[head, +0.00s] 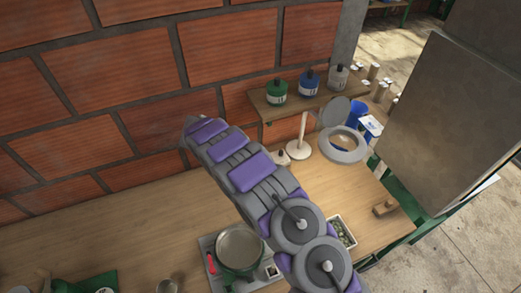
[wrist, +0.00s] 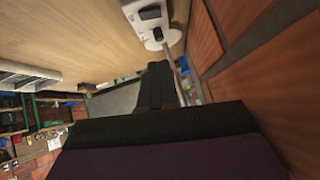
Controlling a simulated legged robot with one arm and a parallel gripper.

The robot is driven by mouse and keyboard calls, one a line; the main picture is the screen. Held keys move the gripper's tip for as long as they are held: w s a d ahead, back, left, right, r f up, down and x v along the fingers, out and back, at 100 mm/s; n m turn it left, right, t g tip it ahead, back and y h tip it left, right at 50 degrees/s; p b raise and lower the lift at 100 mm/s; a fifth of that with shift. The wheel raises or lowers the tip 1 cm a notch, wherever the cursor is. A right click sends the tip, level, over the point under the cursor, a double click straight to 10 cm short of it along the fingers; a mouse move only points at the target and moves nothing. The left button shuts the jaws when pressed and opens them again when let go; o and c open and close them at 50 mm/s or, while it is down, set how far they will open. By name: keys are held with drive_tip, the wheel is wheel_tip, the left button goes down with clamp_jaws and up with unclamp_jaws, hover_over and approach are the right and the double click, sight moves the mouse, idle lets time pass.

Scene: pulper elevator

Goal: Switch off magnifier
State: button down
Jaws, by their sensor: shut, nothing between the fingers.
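The magnifier (head: 345,146) has a grey ring head with a raised round cover and a white pole on a round white base (head: 298,150). It stands on the wooden bench near the brick wall, right of my arm. In the wrist view its white base (wrist: 139,18) shows at the top, with a black rocker switch (wrist: 150,13) and a smaller dark spot beside it. My gripper (wrist: 157,70) is shut and empty. Its dark fingers point toward the base, appearing just below it and apart from it in the picture. In the head view my arm hides the gripper.
A wooden shelf (head: 315,97) with green, blue and white bottles is on the wall behind the magnifier. A scale with a green pot (head: 240,247) and a tray of green beans (head: 341,231) are on the bench. A large grey panel (head: 445,120) stands at right.

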drive_tip(key=shift+w+a+f, duration=0.15)
drive_tip(key=shift+a+f, duration=0.05)
drive_tip(key=shift+a, duration=0.05)
drive_tip(key=shift+d+f, duration=0.1)
drive_tip(key=x, duration=0.9)
drive_tip(key=shift+w+d+f, duration=0.1)
drive_tip(key=shift+w+f, duration=0.05)
drive_tip(key=shift+f, duration=0.15)
wheel_tip(320, 180, down, 2)
drive_tip(key=shift+w+f, duration=0.1)
drive_tip(key=shift+w, duration=0.1)
drive_tip(key=shift+w+f, duration=0.2)
drive_tip(key=shift+f, duration=0.65)
